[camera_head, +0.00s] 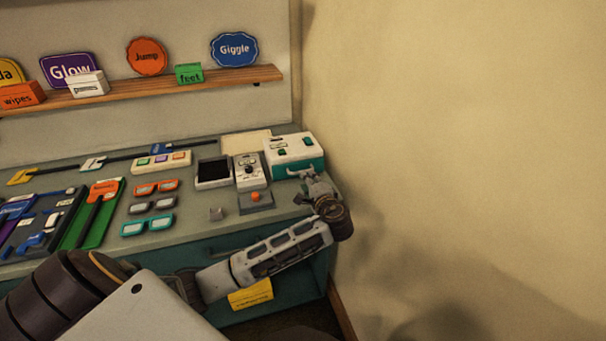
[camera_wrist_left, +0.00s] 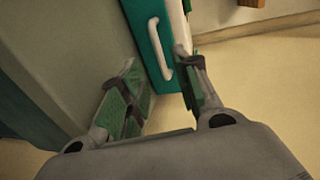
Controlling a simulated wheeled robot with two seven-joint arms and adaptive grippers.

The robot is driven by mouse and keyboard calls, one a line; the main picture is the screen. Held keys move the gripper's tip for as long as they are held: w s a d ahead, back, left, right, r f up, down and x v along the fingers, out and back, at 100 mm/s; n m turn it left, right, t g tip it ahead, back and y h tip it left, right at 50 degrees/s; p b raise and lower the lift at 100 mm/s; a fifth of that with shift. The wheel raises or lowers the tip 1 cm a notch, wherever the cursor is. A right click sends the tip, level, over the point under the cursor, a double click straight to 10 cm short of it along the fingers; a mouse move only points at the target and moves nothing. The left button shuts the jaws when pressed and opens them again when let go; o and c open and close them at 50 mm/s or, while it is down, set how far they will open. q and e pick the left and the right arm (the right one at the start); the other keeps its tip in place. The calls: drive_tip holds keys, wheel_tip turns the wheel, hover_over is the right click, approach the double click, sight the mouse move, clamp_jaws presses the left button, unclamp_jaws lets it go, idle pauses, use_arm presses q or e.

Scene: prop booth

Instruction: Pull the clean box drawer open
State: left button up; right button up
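The clean box (camera_head: 290,147) is a white and teal box at the right end of the counter. In the left wrist view its teal drawer front (camera_wrist_left: 146,30) carries a white bar handle (camera_wrist_left: 158,50). The drawer looks shut. My left gripper (camera_head: 314,185) is just in front of the box. In the left wrist view my left gripper (camera_wrist_left: 160,82) is open, with one finger on each side of the line to the handle. The right finger is close to the handle; I cannot tell if it touches. My right gripper is not in view.
The counter (camera_head: 190,232) holds a device with a dial (camera_head: 249,172), a base with an orange button (camera_head: 255,198), and several glasses (camera_head: 148,206). A shelf (camera_head: 140,93) with signs hangs above. A plain wall (camera_head: 450,130) stands close on the right.

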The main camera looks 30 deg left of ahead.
sight(296, 163)
use_arm(q)
drive_tip(key=shift+x, duration=3.5)
clamp_jaws()
drive_tip(key=shift+s, duration=0.1)
